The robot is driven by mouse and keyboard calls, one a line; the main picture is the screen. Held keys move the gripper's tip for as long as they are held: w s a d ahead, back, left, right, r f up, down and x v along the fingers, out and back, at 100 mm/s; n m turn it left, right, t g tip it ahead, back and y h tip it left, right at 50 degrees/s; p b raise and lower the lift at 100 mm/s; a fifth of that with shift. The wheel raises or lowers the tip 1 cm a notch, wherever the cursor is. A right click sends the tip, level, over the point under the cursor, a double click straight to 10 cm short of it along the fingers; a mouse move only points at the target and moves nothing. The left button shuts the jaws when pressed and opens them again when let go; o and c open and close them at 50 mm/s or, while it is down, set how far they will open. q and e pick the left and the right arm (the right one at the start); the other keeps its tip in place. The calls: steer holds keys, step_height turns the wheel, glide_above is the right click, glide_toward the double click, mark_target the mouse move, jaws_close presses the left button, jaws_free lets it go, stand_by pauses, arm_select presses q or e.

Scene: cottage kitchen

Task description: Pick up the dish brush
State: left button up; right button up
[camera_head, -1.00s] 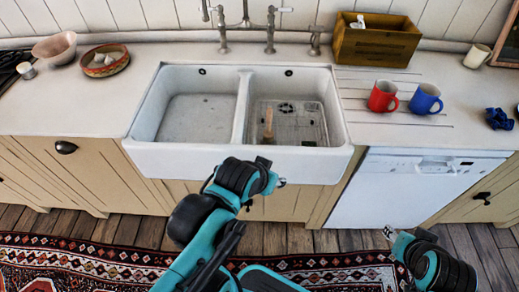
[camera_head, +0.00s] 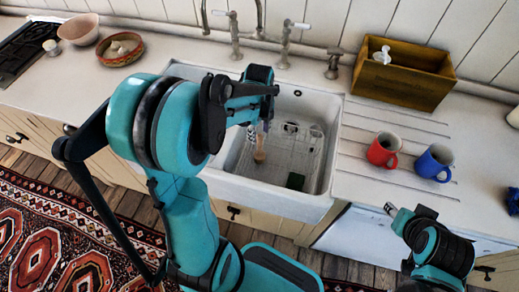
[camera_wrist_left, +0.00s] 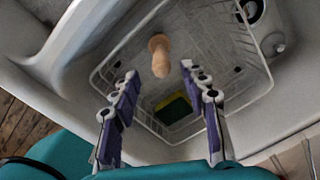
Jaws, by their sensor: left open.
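The dish brush (camera_head: 260,148) stands in the right sink basin with its pale wooden handle pointing up. In the left wrist view its handle end (camera_wrist_left: 159,55) shows just beyond and between my fingertips, apart from them; its head is hidden. My left gripper (camera_wrist_left: 160,71) is open and empty above the basin, pointing down. In the head view the left gripper (camera_head: 263,118) is partly hidden by my arm, just above the brush. My right gripper (camera_head: 391,209) is low in front of the dishwasher, and its jaws are too small to read.
A wire rack (camera_wrist_left: 222,70) lines the right basin, with a yellow-green sponge (camera_wrist_left: 173,108) in it. Basin walls surround the brush. A red mug (camera_head: 384,149), a blue mug (camera_head: 434,162) and a wooden box (camera_head: 403,78) stand on the right counter.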

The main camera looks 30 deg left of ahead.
mark_target(259, 144)
arm_select(q)
steer(key=shift+w+a+f+m, duration=0.15)
steer(key=shift+a+f+m, duration=0.1)
steer(key=shift+m, duration=0.25)
steer(key=shift+f, duration=0.35)
step_height(259, 144, down, 2)
steer(key=shift+b, duration=0.45)
step_height(259, 144, down, 6)
steer(key=b, duration=0.2)
steer(key=shift+w+r+b, duration=0.15)
steer(key=shift+r+b, duration=0.05)
steer(key=shift+b, duration=0.2)
steer(key=shift+r, duration=0.15)
jaws_close()
